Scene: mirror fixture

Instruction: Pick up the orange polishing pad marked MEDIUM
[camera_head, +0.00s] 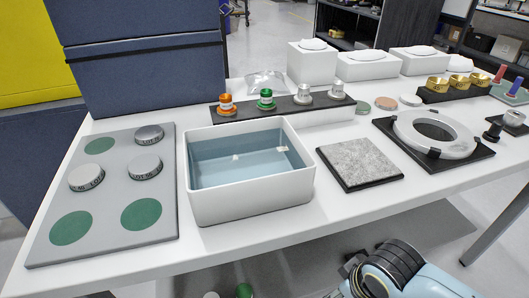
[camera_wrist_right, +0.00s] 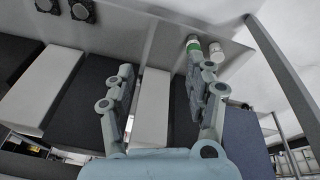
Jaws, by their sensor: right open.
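A small orange-topped piece (camera_head: 226,104) stands at the left end of a dark strip (camera_head: 243,109) behind the white bin. In the head view my right arm is low at the bottom right, below the table's front edge, far from the strip. My left gripper is not in view.
The white bin (camera_head: 250,208) stands in front of the strip. A grey board (camera_head: 108,225) with green circles and grey discs lies left; a stone tile (camera_head: 360,161) and ring fixture (camera_head: 436,135) lie right. A green cylinder (camera_wrist_right: 193,46) and white cylinder (camera_wrist_right: 216,52) show below the table.

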